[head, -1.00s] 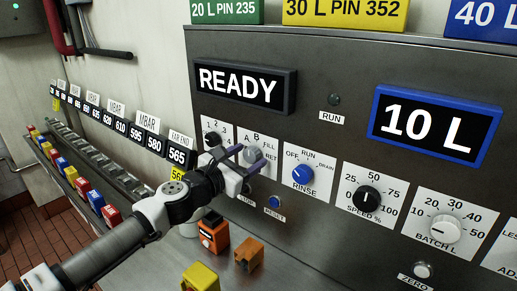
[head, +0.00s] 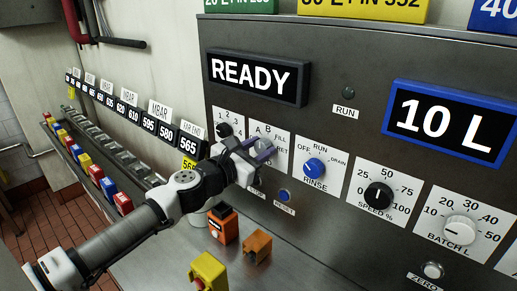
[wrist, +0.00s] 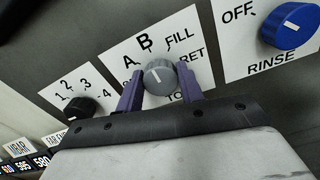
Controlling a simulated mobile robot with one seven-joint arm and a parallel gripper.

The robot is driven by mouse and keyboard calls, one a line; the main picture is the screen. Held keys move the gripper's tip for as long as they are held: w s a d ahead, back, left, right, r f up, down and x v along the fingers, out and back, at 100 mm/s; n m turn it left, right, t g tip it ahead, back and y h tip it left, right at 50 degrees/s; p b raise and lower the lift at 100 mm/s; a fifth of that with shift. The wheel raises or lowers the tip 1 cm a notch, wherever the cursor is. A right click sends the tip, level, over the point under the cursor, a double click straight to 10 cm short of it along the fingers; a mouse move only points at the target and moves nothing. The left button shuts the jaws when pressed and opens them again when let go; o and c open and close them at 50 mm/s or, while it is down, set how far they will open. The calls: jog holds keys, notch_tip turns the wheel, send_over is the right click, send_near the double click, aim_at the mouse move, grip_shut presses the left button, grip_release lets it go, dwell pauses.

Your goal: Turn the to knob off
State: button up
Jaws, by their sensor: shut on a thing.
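The TO knob (wrist: 160,78) is a grey round knob on a white plate (wrist: 112,62) lettered A, B, FILL and RET, with TO below, partly hidden. In the wrist view its white pointer mark leans up and left, toward the A and B side. My gripper (wrist: 160,88) has its two purple fingers on either side of the knob, shut on it. In the head view the knob (head: 263,146) is partly covered by my gripper (head: 257,151).
The blue RINSE knob (head: 315,166) is just right, and a black numbered knob (head: 223,130) just left. The blue RESET button (head: 285,196) sits below. Orange (head: 257,246) and yellow (head: 208,272) blocks stand on the ledge under the panel.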

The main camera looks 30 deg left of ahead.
jog(key=n+b, duration=0.2)
jog(key=n, duration=0.1)
jog(key=shift+n, duration=0.4)
jog(key=n+b, duration=0.1)
jog(key=n, duration=0.3)
jog(key=shift+a+n, duration=0.1)
jog(key=shift+n, duration=0.2)
jog(key=n, duration=0.4)
jog(key=shift+a, duration=0.1)
jog(key=shift+n+p, duration=0.5)
jog(key=shift+n, duration=2.2)
jog(key=o, duration=1)
jog(key=shift+w, duration=0.1)
jog(key=shift+f, duration=0.1)
